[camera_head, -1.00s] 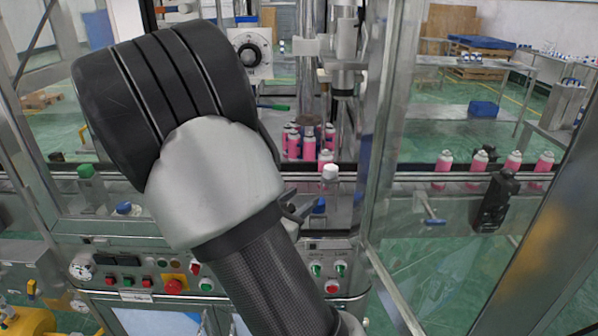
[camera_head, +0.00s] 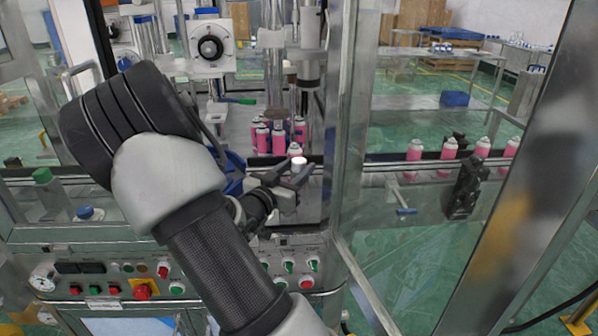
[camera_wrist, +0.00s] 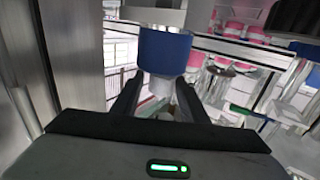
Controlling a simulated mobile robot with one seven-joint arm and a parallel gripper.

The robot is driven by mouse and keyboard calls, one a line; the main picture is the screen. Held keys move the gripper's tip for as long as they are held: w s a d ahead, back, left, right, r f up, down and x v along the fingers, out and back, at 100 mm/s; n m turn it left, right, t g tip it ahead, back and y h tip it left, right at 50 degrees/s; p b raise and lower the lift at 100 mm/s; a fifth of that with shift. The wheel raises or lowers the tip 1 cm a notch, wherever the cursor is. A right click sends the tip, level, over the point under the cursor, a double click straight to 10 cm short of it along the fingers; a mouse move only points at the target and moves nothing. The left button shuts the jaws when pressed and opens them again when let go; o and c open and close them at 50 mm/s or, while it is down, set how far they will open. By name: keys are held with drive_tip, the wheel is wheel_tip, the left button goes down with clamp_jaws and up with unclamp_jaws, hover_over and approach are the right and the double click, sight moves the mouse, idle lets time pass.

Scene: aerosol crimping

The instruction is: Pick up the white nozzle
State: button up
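A small white nozzle-like piece (camera_head: 299,160) shows in the head view at the conveyor's front edge, by the pink cans. My gripper (camera_head: 287,186) is just below and beside it there, its fingers pointing toward it. In the wrist view a blue cylinder (camera_wrist: 165,51) with a narrower pale part (camera_wrist: 160,86) below it stands ahead of my gripper (camera_wrist: 156,98). The two dark fingers are apart, one on each side of the pale part. I cannot tell whether they touch it, or whether it is the same piece as in the head view.
Pink cans (camera_head: 279,138) stand inside the machine behind, and more (camera_head: 449,149) line the conveyor at right. A metal frame post (camera_head: 349,150) rises close to the right of my gripper.

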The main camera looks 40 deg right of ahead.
drive_tip(key=x, duration=0.5)
drive_tip(key=shift+w+d, duration=0.25)
drive_tip(key=shift+c, duration=0.4)
drive_tip(key=shift+r, duration=0.1)
drive_tip(key=c, duration=0.8)
wheel_tip(320, 180, up, 10)
drive_tip(key=shift+p, duration=0.75)
drive_tip(key=shift+c, duration=0.2)
